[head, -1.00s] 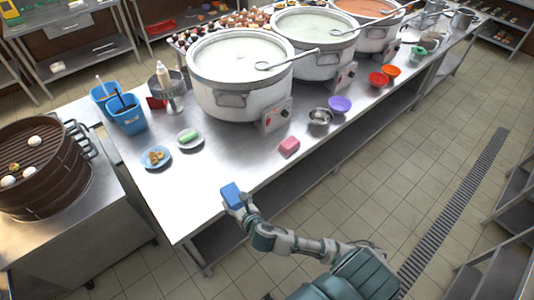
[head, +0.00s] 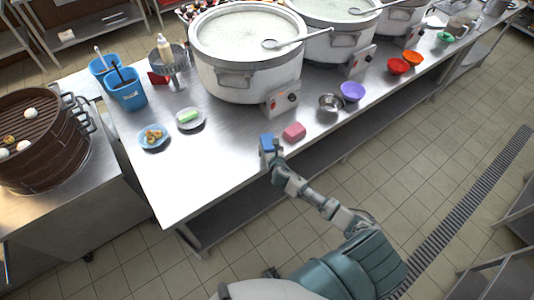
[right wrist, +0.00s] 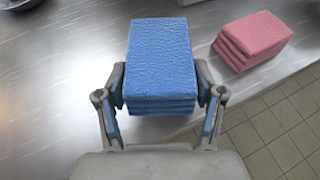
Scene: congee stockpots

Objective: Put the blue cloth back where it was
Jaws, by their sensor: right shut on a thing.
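The blue cloth (head: 266,140) is a folded stack, and it shows large in the right wrist view (right wrist: 160,62). My right gripper (head: 269,153) is shut on it, with one finger on each side of the stack in the right wrist view (right wrist: 163,100). The cloth is over the steel counter near its front edge, just left of the pink cloth (head: 294,131). I cannot tell whether it touches the counter. The pink cloth also shows at the right of the wrist view (right wrist: 252,40), apart from the blue one. My left gripper is not in view.
The steel counter (head: 215,160) is clear to the left of the cloths. A large white pot (head: 246,75) with a control box stands behind them. A steel bowl (head: 331,103) and purple bowl (head: 353,92) are to the right. Small plates and blue bins stand left.

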